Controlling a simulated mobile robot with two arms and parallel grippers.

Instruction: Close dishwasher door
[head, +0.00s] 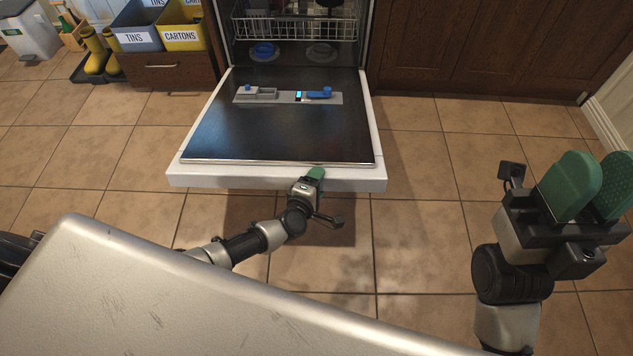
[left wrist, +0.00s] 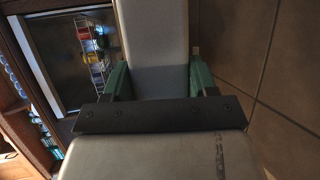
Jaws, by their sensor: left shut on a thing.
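The dishwasher door (head: 285,130) hangs fully open, about level, with its dark inner face up and a white front edge toward me. My left gripper (head: 316,175) is at that front edge, right of its middle. In the left wrist view its green fingers (left wrist: 158,80) lie on both sides of the white door edge (left wrist: 155,40), shut on it. The finger below the door is hidden in the head view. My right gripper (head: 588,185) is at the right, its two green fingers apart with nothing between them, away from the door.
A wire rack (head: 295,28) sits inside the dishwasher above the door. Yellow boots (head: 98,55) and bins labelled TINS (head: 140,38) and CARTONS (head: 183,38) stand at the left. The tiled floor beside the door is clear.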

